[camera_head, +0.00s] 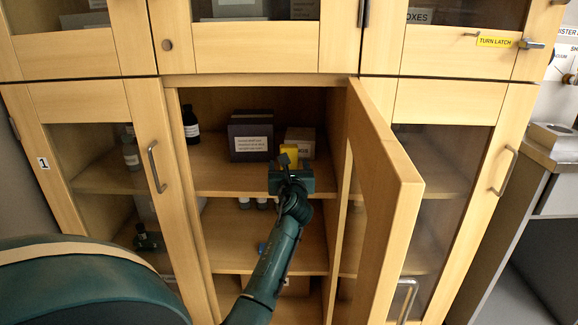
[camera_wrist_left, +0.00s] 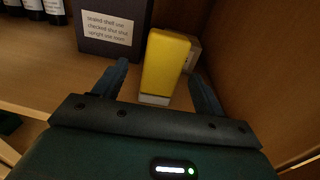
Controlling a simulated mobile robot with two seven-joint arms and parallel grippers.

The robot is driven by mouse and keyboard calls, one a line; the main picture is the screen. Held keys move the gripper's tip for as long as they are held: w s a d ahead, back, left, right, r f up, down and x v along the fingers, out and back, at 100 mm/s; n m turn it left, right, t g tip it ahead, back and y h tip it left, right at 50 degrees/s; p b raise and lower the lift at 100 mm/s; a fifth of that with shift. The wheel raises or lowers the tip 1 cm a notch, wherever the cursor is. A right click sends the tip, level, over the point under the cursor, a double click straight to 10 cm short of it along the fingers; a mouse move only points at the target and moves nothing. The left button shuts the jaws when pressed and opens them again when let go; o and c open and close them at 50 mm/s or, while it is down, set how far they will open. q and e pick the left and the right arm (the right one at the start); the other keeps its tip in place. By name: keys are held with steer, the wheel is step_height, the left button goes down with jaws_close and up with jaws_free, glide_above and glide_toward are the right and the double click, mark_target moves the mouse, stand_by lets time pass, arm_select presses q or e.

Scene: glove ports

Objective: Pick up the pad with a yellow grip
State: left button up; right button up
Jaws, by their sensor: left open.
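The pad with a yellow grip (camera_head: 289,152) stands on the upper shelf of the open middle cabinet, in front of a small box. In the left wrist view the pad (camera_wrist_left: 166,63) shows as a tall yellow block with a pale grey base at its lower end. My left gripper (camera_head: 290,171) is inside the cabinet, just in front of the pad. Its open fingers (camera_wrist_left: 157,82) show at the left and right of the yellow grip, with gaps on both sides. In the head view the gripper hides the pad's lower part. My right gripper is not in view.
A dark labelled box (camera_head: 251,139) stands left of the pad, and a small carton (camera_head: 301,140) stands behind it. A dark bottle (camera_head: 190,125) is at the shelf's left. The open door (camera_head: 385,190) juts out right of my arm. Small jars stand on the shelf below.

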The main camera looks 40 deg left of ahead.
arm_select(q)
steer(key=b+x, duration=0.1)
steer(key=x, duration=0.3)
steer(key=shift+w, duration=0.3)
steer(key=c, duration=1.1)
